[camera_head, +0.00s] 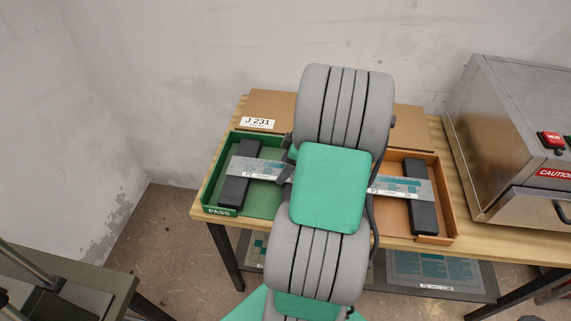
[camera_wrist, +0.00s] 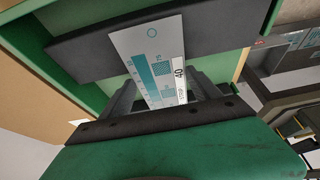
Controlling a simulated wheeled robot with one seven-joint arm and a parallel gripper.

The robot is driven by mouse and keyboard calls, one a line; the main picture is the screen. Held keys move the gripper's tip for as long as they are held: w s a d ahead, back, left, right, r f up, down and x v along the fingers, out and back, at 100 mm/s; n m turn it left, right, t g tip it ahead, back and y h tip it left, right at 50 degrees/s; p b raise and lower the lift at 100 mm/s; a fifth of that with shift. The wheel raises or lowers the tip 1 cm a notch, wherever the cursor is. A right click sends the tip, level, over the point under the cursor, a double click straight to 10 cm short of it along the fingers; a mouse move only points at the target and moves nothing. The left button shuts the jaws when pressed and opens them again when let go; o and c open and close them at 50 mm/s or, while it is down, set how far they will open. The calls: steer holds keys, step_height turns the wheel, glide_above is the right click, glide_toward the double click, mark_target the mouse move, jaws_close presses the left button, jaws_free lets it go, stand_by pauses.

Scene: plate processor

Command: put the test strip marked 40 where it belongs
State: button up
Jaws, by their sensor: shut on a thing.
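The test strip marked 40 (camera_wrist: 158,62) is a flat pale strip with teal printing and a black "40" near its held end. My gripper (camera_wrist: 165,88) is shut on that end. The strip's far end reaches over a dark bar (camera_wrist: 220,30) inside the green tray; I cannot tell whether it touches the bar. In the head view the strip (camera_head: 258,168) extends left from my gripper (camera_head: 286,173) across the bar (camera_head: 240,175) in the green tray marked PASS (camera_head: 219,212). My arm hides the middle of the table.
An orange-brown tray (camera_head: 447,205) to the right holds another dark bar (camera_head: 422,197) and another printed strip (camera_head: 398,187). A card reading J 231 (camera_head: 258,123) is behind the green tray. A metal machine (camera_head: 500,130) stands at the right. A printed sheet (camera_head: 435,268) lies on the lower shelf.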

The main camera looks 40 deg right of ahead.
steer(key=shift+f, duration=0.15)
steer(key=o, duration=1.3)
steer(key=v, duration=1.2)
steer(key=w+a+r+m, duration=0.1)
steer(key=w+a, duration=0.2)
steer(key=a, duration=0.4)
steer(key=w+a+r+m, duration=0.1)
steer(key=w+a, duration=0.1)
steer(key=a, duration=0.6)
steer(key=s+a+m+h, duration=0.1)
steer(key=s+a+m, duration=0.1)
steer(key=a, duration=0.5)
steer(key=s+a+m+h, duration=0.1)
steer(key=s+a+m, duration=0.2)
steer(key=a, duration=0.5)
steer(key=shift+s+f+h+b, duration=0.3)
steer(key=shift+s+f+b, duration=0.15)
steer(key=shift+s, duration=0.35)
